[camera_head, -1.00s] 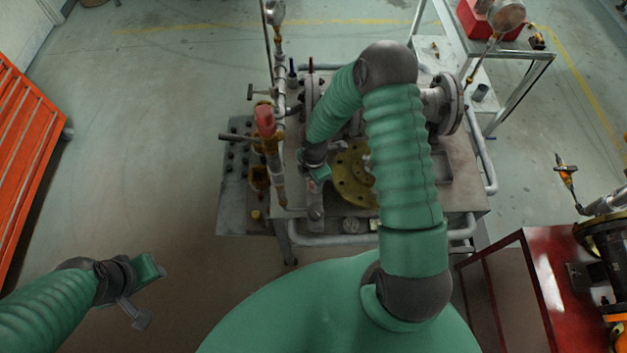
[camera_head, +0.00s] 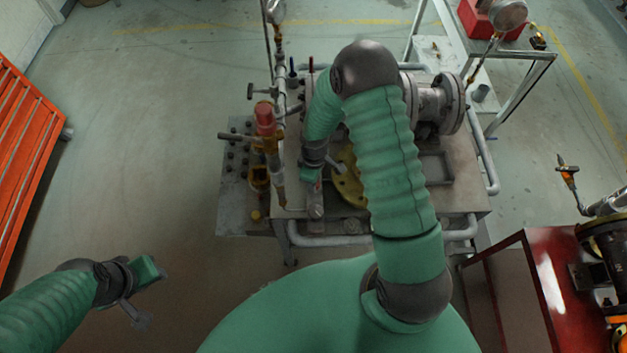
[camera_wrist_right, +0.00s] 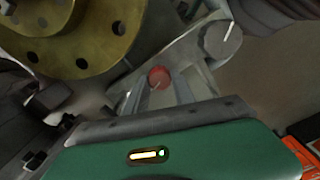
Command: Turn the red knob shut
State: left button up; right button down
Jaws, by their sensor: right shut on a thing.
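The red knob (camera_wrist_right: 159,76) is a small round red cap between the fingertips of my right gripper (camera_wrist_right: 158,88) in the right wrist view. The gripper is shut on it. It sits by a grey metal bracket with a round end, beside a brass flange (camera_wrist_right: 85,40) with bolt holes. In the head view my right gripper (camera_head: 315,190) points down over the front of the workbench, left of the flange (camera_head: 346,180); the arm hides part of the area. My left gripper (camera_head: 150,296) hangs empty at the lower left, fingers apart, far from the bench.
A vertical pipe with a red-capped valve (camera_head: 265,118) stands just left of my right gripper. A grey flanged pipe (camera_head: 440,103) lies behind my right arm. An orange cabinet (camera_head: 30,150) is at the left, a red table (camera_head: 530,285) at the right. Open floor lies between cabinet and bench.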

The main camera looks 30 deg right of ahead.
jog(key=shift+d+m, duration=0.1)
jog(key=shift+m, duration=2.1)
jog(key=c, duration=1.1)
grip_release()
jog(key=shift+o, duration=0.2)
notch_tip(320, 180, up, 17)
jog(key=b, duration=0.1)
jog(key=shift+f+b, duration=0.15)
jog(key=shift+b, duration=0.25)
